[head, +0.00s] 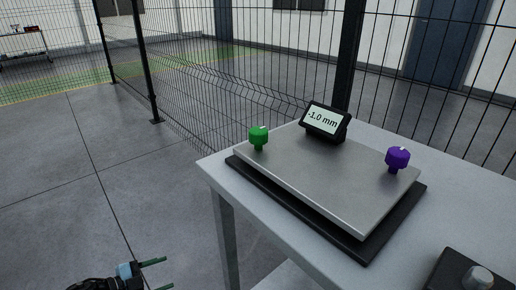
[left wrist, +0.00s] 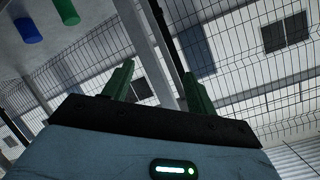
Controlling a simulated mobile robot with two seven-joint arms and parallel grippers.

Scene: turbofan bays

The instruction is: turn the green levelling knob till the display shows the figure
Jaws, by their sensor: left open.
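The green levelling knob (head: 259,137) stands upright at the left corner of a grey metal plate (head: 318,180) on the table. The display (head: 324,119) at the plate's back edge reads -1.0 mm. My left gripper (head: 160,274) is low at the bottom left of the head view, in front of and left of the table, well apart from the knob. Its two green fingers are spread with nothing between them. They also show in the left wrist view (left wrist: 160,88), where I cannot make out the levelling knob. My right gripper is not in view.
A purple knob (head: 398,158) stands at the plate's right corner. A black base (head: 372,241) lies under the plate on the white table (head: 450,190). A dark block with a metal stud (head: 480,277) is at bottom right. A mesh fence (head: 230,75) runs behind.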

